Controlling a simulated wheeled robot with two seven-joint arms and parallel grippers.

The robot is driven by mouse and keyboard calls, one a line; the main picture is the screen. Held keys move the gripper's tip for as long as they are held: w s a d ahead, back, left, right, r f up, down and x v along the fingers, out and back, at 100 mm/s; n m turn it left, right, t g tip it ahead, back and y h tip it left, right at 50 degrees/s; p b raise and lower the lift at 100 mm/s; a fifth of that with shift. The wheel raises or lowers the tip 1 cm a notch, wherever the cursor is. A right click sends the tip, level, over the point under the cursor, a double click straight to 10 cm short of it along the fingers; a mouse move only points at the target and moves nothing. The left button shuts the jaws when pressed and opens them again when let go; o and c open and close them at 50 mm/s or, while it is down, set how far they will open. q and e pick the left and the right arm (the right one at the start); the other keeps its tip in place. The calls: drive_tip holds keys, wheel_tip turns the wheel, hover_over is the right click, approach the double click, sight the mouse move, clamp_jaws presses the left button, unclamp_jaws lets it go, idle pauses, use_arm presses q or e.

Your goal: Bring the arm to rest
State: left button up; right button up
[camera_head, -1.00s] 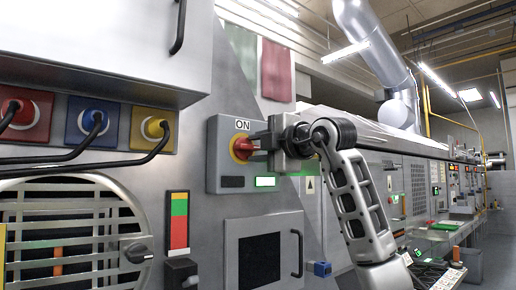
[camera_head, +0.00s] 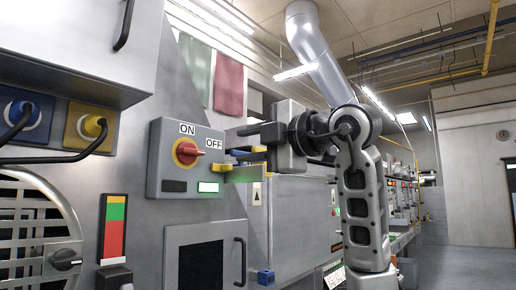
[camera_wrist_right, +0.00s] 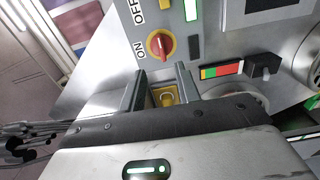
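The red rotary switch (camera_head: 187,153) sits in a yellow ring on a grey box (camera_head: 169,173) on the machine wall, between ON and OFF labels. The wrist view shows the two fingers of my right gripper (camera_wrist_right: 161,75) apart. My left gripper is in no view.
Blue (camera_head: 22,116) and yellow (camera_head: 92,127) sockets with black cables are at the left. A grey cabinet overhangs the upper left. Below the switch is a dark-windowed door (camera_head: 204,262) with a handle. Open floor and a pale wall (camera_head: 480,180) lie to the right.

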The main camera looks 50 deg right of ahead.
drive_tip(key=shift+s+d, duration=0.1)
drive_tip(key=shift+s, duration=0.9)
